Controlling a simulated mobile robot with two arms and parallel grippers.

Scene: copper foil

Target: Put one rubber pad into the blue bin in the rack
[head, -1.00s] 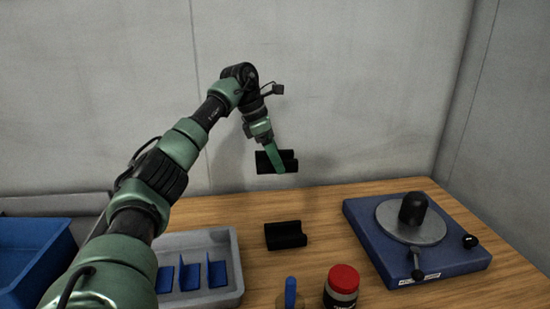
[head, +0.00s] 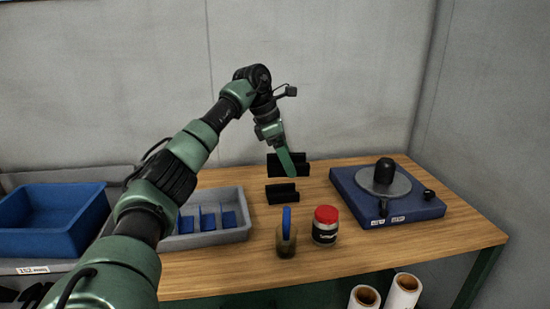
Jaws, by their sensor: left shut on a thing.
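My left gripper (head: 289,165) is shut on a black, grooved rubber pad (head: 302,168), which shows on both sides of the green finger. The pad is near the back edge of the table and seems raised off the top. A second black pad (head: 282,193) of like shape lies on the table in front of it. The blue bin (head: 50,245) is at the far left on the grey rack (head: 32,269), with its open top facing up. My left arm passes just right of the bin. My right gripper is out of view.
A grey tray (head: 205,238) with blue upright pieces stands between the bin and the pads. A red-capped jar (head: 325,226) and a small holder with a blue top (head: 286,240) stand in front. A blue turntable base (head: 388,208) is at right. White rolls (head: 402,292) are below.

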